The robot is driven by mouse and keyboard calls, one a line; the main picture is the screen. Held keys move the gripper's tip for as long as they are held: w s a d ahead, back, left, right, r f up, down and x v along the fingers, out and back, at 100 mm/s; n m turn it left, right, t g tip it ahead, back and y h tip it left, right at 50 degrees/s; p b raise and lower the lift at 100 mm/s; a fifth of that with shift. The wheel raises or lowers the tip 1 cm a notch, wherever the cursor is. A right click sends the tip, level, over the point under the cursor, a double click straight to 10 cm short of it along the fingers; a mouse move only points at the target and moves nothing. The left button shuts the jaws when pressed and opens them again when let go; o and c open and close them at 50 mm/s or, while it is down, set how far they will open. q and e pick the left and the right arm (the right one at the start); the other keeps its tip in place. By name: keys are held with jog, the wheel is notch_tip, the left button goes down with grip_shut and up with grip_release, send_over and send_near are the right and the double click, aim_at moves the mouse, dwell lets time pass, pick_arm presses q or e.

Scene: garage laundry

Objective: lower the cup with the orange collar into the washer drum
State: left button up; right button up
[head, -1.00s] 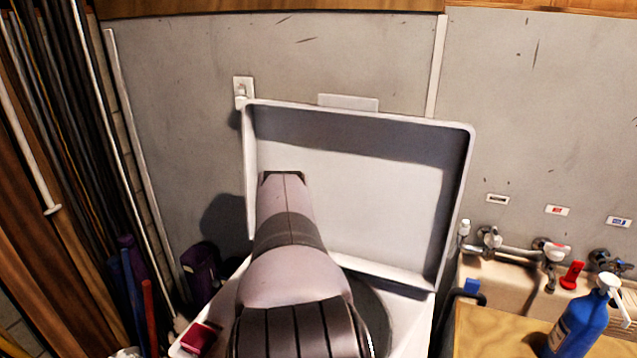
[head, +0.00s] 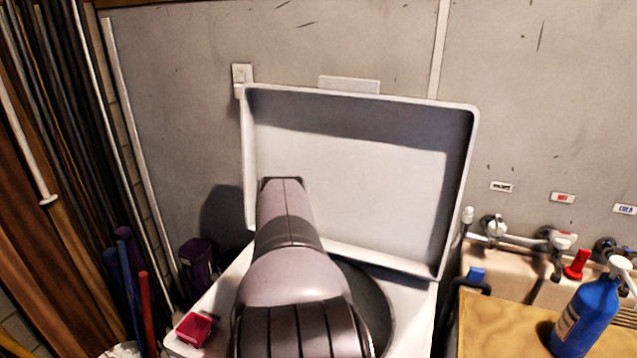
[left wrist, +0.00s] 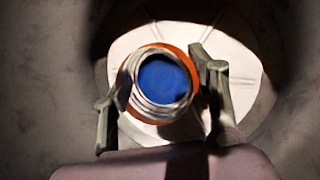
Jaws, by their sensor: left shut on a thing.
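The cup with the orange collar (left wrist: 160,82) shows in the left wrist view, seen from its mouth end. It has a pale ringed rim, a blue round middle and an orange band around it. My left gripper (left wrist: 160,95) is shut on it, one finger on each side. Behind the cup is the pale floor of the washer drum (left wrist: 237,78), with dark shadow around it. How deep the cup sits cannot be told. In the head view my left arm covers the cup and gripper; part of the dark washer opening (head: 376,308) shows beside it. My right gripper is in neither view.
The washer's raised lid (head: 360,190) stands behind the opening. A red box (head: 195,328) sits on the washer's left front. To the right are a wooden counter (head: 500,330) with a blue pump bottle (head: 585,315), and taps (head: 555,238). Poles and boards lean at the left.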

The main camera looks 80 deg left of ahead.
pick_arm(q)
jog(key=shift+f+b, duration=2.4)
jog(key=shift+f, duration=0.65)
jog(key=shift+f+b, duration=1.85)
jog(key=shift+f, duration=0.25)
jog(key=o, duration=1.1)
jog(key=shift+r, duration=0.1)
jog(key=shift+s+r, duration=0.15)
jog(key=shift+r, duration=0.05)
jog(key=v, duration=1.1)
jog(key=shift+r, duration=0.2)
